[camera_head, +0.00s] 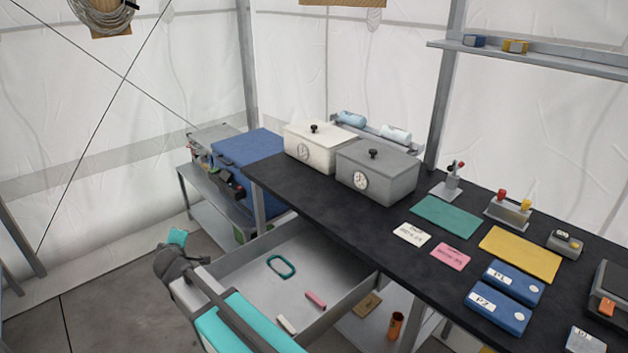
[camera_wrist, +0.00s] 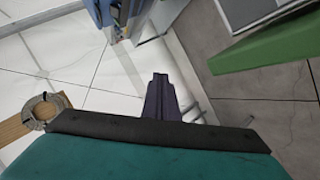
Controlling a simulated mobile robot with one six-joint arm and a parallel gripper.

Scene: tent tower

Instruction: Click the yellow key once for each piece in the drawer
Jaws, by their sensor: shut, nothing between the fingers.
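The drawer (camera_head: 228,262) under the black table is pulled open. Inside lie a teal ring-shaped piece (camera_head: 281,266), a pink piece (camera_head: 316,300) and a whitish piece (camera_head: 287,325); my arm covers part of the near side. A small grey stand (camera_head: 508,212) on the table carries a red key (camera_head: 501,195) and a yellow key (camera_head: 526,204). My gripper (camera_wrist: 160,80) shows in the wrist view with its dark fingers together and empty, above the floor. In the head view my arm's end is left of the drawer, far from the yellow key.
The black table (camera_head: 320,222) holds a white box (camera_head: 318,146), a grey box (camera_head: 376,172), coloured mats, cards and blue cases (camera_head: 497,311). A low side bench with a blue crate (camera_head: 247,148) stands behind the drawer. An orange cylinder (camera_head: 395,327) stands under the table.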

